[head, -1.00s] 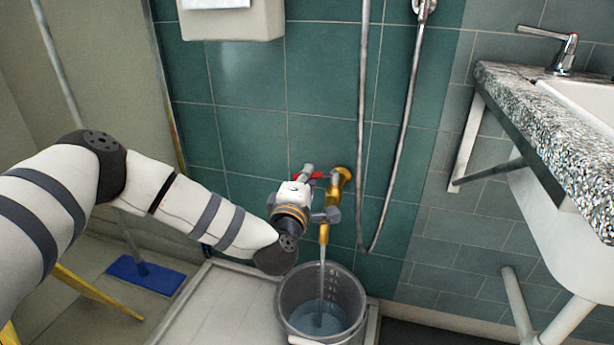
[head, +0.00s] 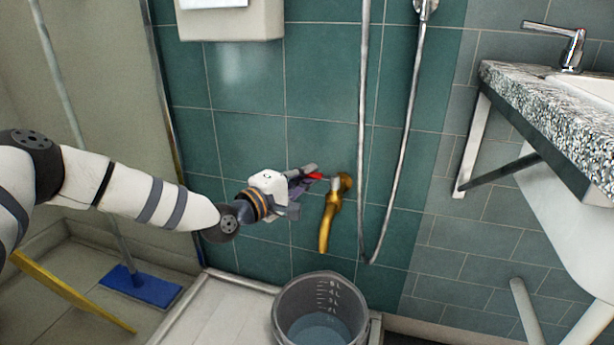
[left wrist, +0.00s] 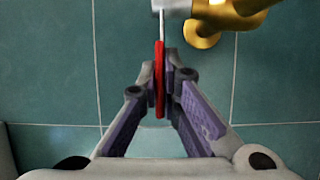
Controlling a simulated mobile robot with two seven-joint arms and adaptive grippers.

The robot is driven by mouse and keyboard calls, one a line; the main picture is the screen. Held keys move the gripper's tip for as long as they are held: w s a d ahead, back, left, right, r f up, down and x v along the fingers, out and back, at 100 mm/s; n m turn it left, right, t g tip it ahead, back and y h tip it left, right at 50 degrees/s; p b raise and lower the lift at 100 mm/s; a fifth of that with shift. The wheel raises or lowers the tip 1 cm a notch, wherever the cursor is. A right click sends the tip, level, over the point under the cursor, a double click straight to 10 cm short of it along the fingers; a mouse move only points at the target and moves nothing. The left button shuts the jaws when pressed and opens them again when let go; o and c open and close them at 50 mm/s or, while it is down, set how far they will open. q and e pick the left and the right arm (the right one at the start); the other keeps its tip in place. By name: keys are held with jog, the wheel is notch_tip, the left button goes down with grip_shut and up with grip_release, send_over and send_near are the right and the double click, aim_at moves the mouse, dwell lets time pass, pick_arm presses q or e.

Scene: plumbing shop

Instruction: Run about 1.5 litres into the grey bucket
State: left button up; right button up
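The brass tap (head: 331,222) is on the green tiled wall, its spout pointing down above the grey bucket (head: 285,309). No stream shows below the spout. The tap's red lever (head: 314,176) points left in the head view. My left gripper (head: 296,184) is at the lever; in the left wrist view the red lever (left wrist: 160,80) lies between its nearly closed finger pads. The bucket stands upright on the floor with water (head: 318,330) in it. Litre marks show on its inner wall above the water; the lowest are too small to read. My right gripper is out of view.
A shower hose (head: 408,130) hangs on the wall right of the tap. A stone-topped sink counter (head: 545,115) with metal brackets is at right. A blue floor squeegee (head: 140,286) and a yellow bar (head: 70,290) are at lower left.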

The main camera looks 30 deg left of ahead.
pick_arm(q)
jog(key=o, duration=0.4)
jog(key=s, duration=0.4)
jog(key=s+a, duration=0.1)
jog(key=s, duration=0.6)
jog(key=shift+s+a, duration=0.4)
